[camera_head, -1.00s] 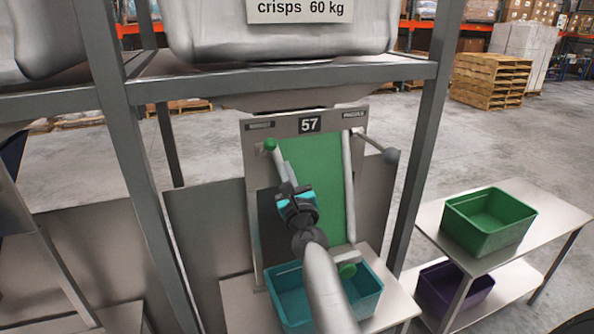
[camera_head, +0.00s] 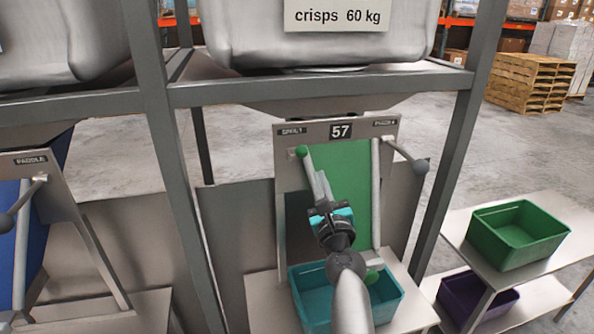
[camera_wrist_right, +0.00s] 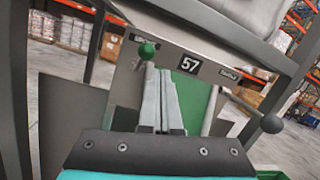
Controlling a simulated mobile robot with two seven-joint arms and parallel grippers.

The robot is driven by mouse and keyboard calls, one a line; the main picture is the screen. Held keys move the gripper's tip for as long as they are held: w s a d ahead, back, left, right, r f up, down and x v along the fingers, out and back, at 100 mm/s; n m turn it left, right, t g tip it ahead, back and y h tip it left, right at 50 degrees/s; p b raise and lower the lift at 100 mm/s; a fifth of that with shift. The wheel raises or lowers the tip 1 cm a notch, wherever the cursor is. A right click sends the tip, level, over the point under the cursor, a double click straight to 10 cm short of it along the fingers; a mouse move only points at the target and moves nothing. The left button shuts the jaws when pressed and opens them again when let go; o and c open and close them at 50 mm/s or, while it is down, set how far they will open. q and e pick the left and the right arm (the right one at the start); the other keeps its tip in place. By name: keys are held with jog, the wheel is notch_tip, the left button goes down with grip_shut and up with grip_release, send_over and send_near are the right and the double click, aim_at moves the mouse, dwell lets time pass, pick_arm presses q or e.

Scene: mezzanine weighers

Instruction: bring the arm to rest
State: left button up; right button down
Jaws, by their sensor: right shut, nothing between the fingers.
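My right gripper (camera_head: 317,180) shows in the head view, in front of the station marked 57 (camera_head: 341,132). Its fingers are shut and empty, pointing up toward a green knob (camera_head: 301,152) at the upper left of the station. In the right wrist view the closed fingers (camera_wrist_right: 161,100) stand in front of the panel, with the green knob (camera_wrist_right: 147,50) just beyond their tips. I cannot tell whether they touch it. My right forearm crosses the teal bin (camera_head: 312,300) and hides part of it. My left gripper is not in view.
Steel uprights (camera_head: 178,170) flank the station. A green bin (camera_head: 517,237) stands on the right-hand table, a purple bin (camera_head: 478,297) below it.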

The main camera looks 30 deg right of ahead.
jog(key=a+f+n+g+y+b, duration=0.25)
jog(key=a+f+n, duration=0.2)
jog(key=f, duration=0.65)
jog(key=a+f+n+g+y+b, duration=0.1)
jog(key=a+f+n+y+b, duration=0.15)
jog(key=f+n, duration=0.6)
jog(key=s+a+f+n+g+y+b, duration=0.1)
jog(key=s+a+f+n+b, duration=0.15)
jog(key=f, duration=0.65)
jog(key=s+a+f+n+g+b, duration=0.15)
jog(key=s+f, duration=0.25)
jog(key=f, duration=0.4)
jog(key=s+a+f+n+g+y+b, duration=0.1)
jog(key=s+a+f+n+g, duration=0.15)
jog(key=f, duration=0.65)
jog(key=s+a+f+n+g+b, duration=0.2)
jog(key=s+f+n+g+b, duration=0.9)
jog(key=s+f, duration=1.55)
jog(key=s+f+n, duration=0.1)
jog(key=s+n, duration=0.3)
jog(key=s, duration=0.3)
jog(key=s+d+f+n+t+p, duration=0.1)
jog(key=s+f+n, duration=0.1)
jog(key=s+n, duration=0.3)
jog(key=shift+s+d+f, duration=0.25)
jog(key=shift+s+f, duration=0.05)
jog(key=shift+s, duration=0.7)
jog(key=shift+t, duration=0.25)
